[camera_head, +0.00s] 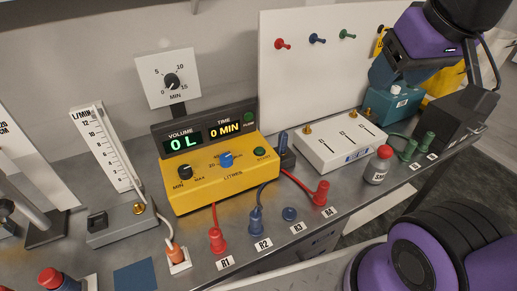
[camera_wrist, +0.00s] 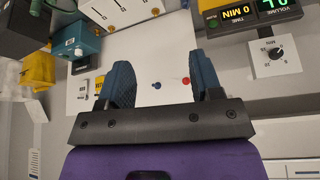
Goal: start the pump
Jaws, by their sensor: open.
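The yellow pump (camera_head: 220,190) stands mid-bench, with a dark display (camera_head: 205,138) reading 0 L and 0 MIN. Its front has a black MIN–MAX knob (camera_head: 185,172), a blue knob (camera_head: 226,159) and a small green button (camera_head: 260,152) labelled START. A round green lamp or button (camera_head: 248,116) sits at the display's right end. My gripper (camera_head: 384,82) is at the upper right, well away from the pump. In the wrist view my gripper (camera_wrist: 164,78) has its two teal fingers apart with nothing between them. There the display (camera_wrist: 255,12) shows upside down at the top right; the START button is not visible.
A timer dial (camera_head: 172,80) stands behind the pump. A flowmeter (camera_head: 125,222) is at left. Red and blue plugs with cables (camera_head: 217,240) lie in front. A white box (camera_head: 340,140), a red-capped bottle (camera_head: 379,165) and a teal box (camera_head: 393,103) are at right.

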